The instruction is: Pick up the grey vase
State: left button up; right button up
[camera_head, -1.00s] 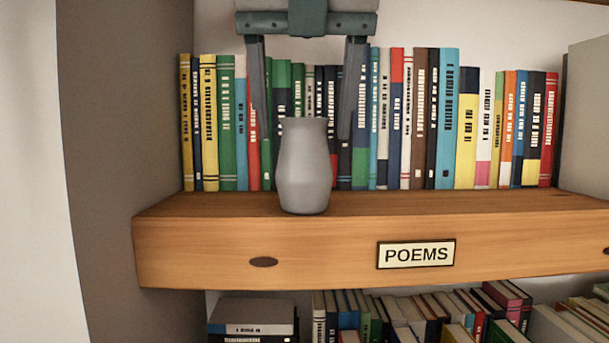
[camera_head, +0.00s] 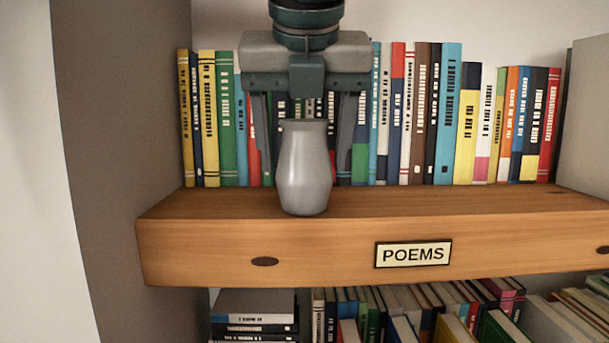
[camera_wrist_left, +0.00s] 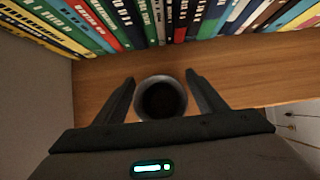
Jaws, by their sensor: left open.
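The grey vase (camera_head: 304,180) stands upright near the front edge of the wooden shelf (camera_head: 210,250). My left gripper (camera_head: 304,172) points down from above, open, with one finger on each side of the vase. In the left wrist view the vase's round dark mouth (camera_wrist_left: 161,98) lies between the two spread fingers of the gripper (camera_wrist_left: 160,78). A gap shows on both sides, so the fingers do not appear to touch it. My right gripper is not in view.
A row of upright books (camera_head: 410,120) stands behind the vase. A grey side wall (camera_head: 120,150) is at the left and a grey block (camera_head: 590,120) at the right. A "POEMS" plate (camera_head: 413,253) is on the shelf front. More books (camera_head: 400,315) fill the space below.

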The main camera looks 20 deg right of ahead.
pick_arm(q)
jog(key=c, duration=1.3)
jog(key=shift+r, duration=0.15)
jog(key=shift+r+b, duration=0.6)
jog(key=shift+r, duration=0.2)
jog(key=shift+r+b, duration=0.4)
jog(key=shift+r, duration=0.5)
jog(key=s+r, duration=0.1)
jog(key=s+d+r+b, duration=0.1)
jog(key=shift+s+b, duration=0.3)
jog(key=shift+s, duration=0.1)
jog(key=s+d+r, duration=0.1)
jog(key=s, duration=0.1)
jog(key=s+r+b, duration=0.1)
jog(key=s+r, duration=0.1)
jog(key=s, duration=0.1)
jog(key=s+d+r, duration=0.1)
jog(key=s+r, duration=0.1)
jog(key=s, duration=0.1)
jog(key=shift+s+d+r, duration=0.15)
jog(key=shift+d+r, duration=0.05)
jog(key=shift+d, duration=0.1)
